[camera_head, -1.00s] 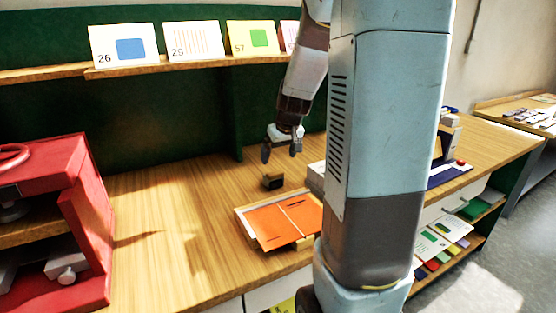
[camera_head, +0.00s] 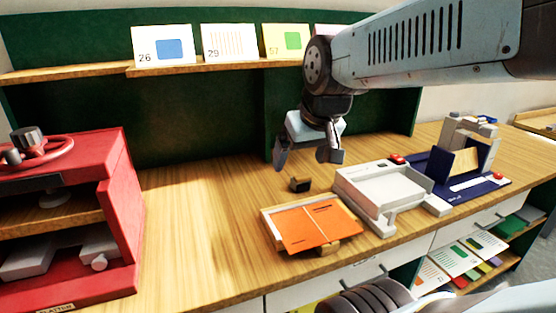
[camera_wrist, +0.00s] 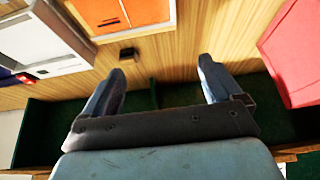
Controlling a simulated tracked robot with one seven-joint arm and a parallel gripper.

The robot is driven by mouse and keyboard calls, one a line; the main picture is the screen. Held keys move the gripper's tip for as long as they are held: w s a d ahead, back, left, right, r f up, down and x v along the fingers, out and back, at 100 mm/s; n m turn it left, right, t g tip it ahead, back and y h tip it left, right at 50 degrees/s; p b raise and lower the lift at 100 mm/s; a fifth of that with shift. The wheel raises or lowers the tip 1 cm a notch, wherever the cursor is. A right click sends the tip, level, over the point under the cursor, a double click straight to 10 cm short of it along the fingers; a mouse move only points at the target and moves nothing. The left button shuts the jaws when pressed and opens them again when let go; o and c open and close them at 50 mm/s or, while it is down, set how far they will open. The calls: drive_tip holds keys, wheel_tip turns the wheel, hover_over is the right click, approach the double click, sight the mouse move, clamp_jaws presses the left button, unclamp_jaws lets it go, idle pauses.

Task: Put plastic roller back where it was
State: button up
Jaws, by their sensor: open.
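My gripper (camera_head: 305,162) is open and empty above the wooden table, in front of the green back panel. Its two fingers also stand apart with nothing between them in the wrist view (camera_wrist: 162,70). A small dark block-like object (camera_head: 300,185) lies on the table below my gripper, behind the orange sheet; it also shows in the wrist view (camera_wrist: 129,54). I cannot tell whether it is the plastic roller. No other thing in view is clearly a plastic roller.
An orange sheet (camera_head: 318,222) lies on a wooden tray. A white tray-like device (camera_head: 385,188) and a blue-based device (camera_head: 470,185) stand to the right. A red press (camera_head: 115,215) stands at left. Cards line the shelf (camera_head: 100,74). Table between press and orange sheet is clear.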

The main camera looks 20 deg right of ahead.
drive_tip(key=shift+s+a+r, duration=0.1)
drive_tip(key=shift+s+a, duration=0.1)
drive_tip(key=shift+s, duration=0.8)
drive_tip(key=shift+s+a+r, duration=0.1)
drive_tip(key=shift+s+a, duration=0.1)
drive_tip(key=shift+s, duration=0.75)
